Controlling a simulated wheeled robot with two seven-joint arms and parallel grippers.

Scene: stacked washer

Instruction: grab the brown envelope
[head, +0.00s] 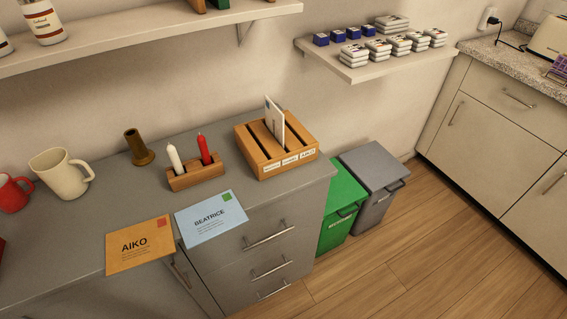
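The brown envelope (140,246) is orange-brown, printed "AIKO", with a red stamp at its upper right corner. It lies flat at the front edge of the grey counter (100,206), and its lower right corner seems to reach the edge. A light blue envelope (211,219) printed "BEATRICE" with a green stamp lies just to its right, also at the front edge. Neither of my grippers is in the head view, so I cannot see whether they are open or shut.
A wooden slotted holder (276,146) with a white card stands at the counter's right. A wooden block (196,175) holds white and red candles behind the blue envelope. A cream mug (62,172) and red mug (13,193) stand left. Green (340,205) and grey (375,184) bins stand right.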

